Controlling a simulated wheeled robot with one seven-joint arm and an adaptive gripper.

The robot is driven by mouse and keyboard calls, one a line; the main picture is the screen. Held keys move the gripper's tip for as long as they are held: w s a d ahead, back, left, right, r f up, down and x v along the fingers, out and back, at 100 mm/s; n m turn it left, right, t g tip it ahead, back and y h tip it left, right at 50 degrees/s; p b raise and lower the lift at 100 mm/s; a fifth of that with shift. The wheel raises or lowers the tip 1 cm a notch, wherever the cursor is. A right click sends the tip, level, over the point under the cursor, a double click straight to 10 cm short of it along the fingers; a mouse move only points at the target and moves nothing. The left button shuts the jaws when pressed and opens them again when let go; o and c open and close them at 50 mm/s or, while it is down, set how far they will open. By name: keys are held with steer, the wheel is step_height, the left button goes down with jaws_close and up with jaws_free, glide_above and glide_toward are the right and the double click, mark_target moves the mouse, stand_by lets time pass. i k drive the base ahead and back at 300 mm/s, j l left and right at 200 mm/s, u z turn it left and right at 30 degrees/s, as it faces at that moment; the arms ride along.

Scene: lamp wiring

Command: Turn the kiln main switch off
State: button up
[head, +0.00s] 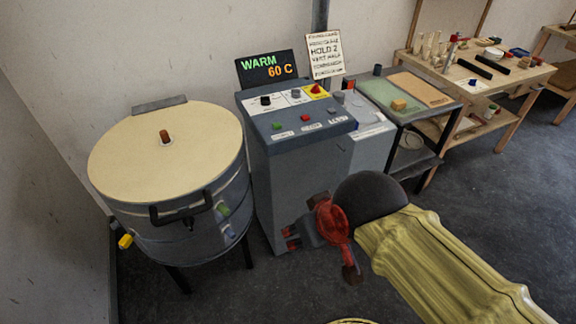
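A grey control cabinet (300,175) stands beside the round kiln (165,150). Its sloped top carries a black knob (265,100), another small control on a white plate (295,93) and a red switch on a yellow plate (315,89). The red switch looks like the main switch, but its label is too small to read. My gripper (291,238) is low in front of the cabinet, well below the panel and apart from the switch. Its fingertips point left; their opening is unclear. I see nothing held.
A display (267,68) behind the cabinet reads "WARM 60 C". A written sign (325,54) stands beside it. A side table (410,95) and a wooden workbench (480,75) with several items are at the right. The dark floor (480,210) is open at the right.

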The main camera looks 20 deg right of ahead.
mark_target(315, 89)
steer(key=i+l, duration=0.3)
steer(key=l, duration=0.15)
steer(key=i+l, duration=0.25)
steer(key=l, duration=0.2)
steer(key=i+l, duration=0.3)
steer(key=l, duration=0.15)
steer(key=i+l, duration=0.25)
steer(key=l, duration=0.2)
steer(key=i+l, duration=0.3)
steer(key=l, duration=0.15)
steer(key=i+l, duration=0.25)
steer(key=l, duration=0.2)
